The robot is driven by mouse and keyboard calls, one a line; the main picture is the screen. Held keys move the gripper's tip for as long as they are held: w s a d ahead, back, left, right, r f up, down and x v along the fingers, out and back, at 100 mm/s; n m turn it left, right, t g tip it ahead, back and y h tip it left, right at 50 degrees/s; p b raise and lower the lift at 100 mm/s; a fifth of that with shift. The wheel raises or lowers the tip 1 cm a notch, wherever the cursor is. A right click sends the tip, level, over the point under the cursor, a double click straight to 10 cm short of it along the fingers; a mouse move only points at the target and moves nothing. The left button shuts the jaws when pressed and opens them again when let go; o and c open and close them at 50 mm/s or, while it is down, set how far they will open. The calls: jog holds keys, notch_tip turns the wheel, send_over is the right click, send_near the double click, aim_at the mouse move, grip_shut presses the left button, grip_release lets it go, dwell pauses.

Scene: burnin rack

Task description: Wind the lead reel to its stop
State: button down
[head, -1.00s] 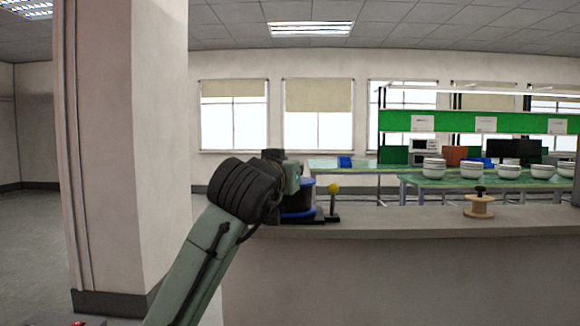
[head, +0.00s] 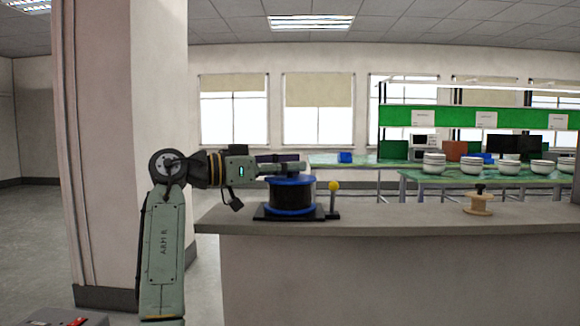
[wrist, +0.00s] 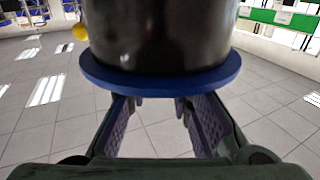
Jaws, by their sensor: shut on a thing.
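The lead reel (head: 292,196) is a black drum with blue flanges on a dark base at the left end of the counter. It also fills the top of the wrist view (wrist: 160,35). A post with a yellow ball (head: 334,186) stands at the base's right side. My gripper (head: 302,166) lies level over the reel's top, reaching in from the left. In the wrist view its two purple-padded fingers (wrist: 158,106) run to the blue flange, with their tips close to it. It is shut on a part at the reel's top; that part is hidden.
The grey counter (head: 400,217) runs right from the reel and is mostly bare. A wooden spool with a black knob (head: 478,204) stands on it farther right. Benches with several stacked bowls (head: 433,164) are behind. A broad pillar (head: 125,140) stands left of my arm.

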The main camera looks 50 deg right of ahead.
jog(key=shift+m+g+y, duration=1)
jog(key=shift+m+g, duration=0.2)
jog(key=shift+g, duration=0.4)
jog(key=shift+m+g+y, duration=0.3)
jog(key=c, duration=1.5)
grip_release()
jog(key=shift+o, duration=0.2)
jog(key=shift+a, duration=0.1)
jog(key=v, duration=0.7)
jog(key=shift+w+a, duration=0.1)
